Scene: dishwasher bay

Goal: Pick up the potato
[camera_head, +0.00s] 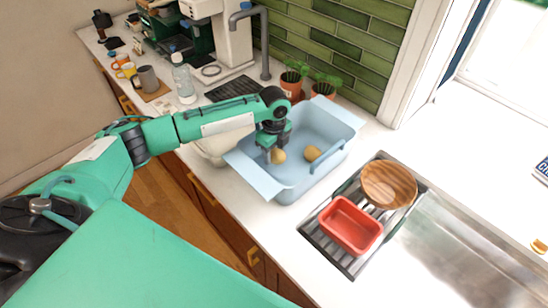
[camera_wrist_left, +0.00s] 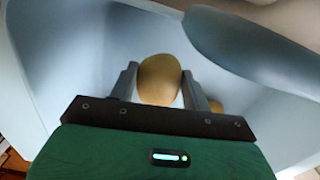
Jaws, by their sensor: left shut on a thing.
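My left gripper (camera_head: 270,153) reaches down into a light blue basin (camera_head: 258,181) on the counter. It is shut on a tan potato (camera_head: 278,156) inside the basin. In the left wrist view the same potato (camera_wrist_left: 159,79) sits between the two grey fingers, with the blue basin walls around it. A second potato (camera_head: 312,153) lies to the right in the basin, and part of it shows behind the right finger in the left wrist view (camera_wrist_left: 215,105). I cannot tell whether the held potato touches the basin floor. My right gripper is not in view.
A dark drying rack with a red tub (camera_head: 350,226) and a wooden bowl (camera_head: 388,185) stands right of the basin. A pale bowl (camera_head: 215,150) is left of it. Potted plants (camera_head: 291,80), a grey faucet (camera_head: 265,45) and a clear bottle (camera_head: 183,80) are behind.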

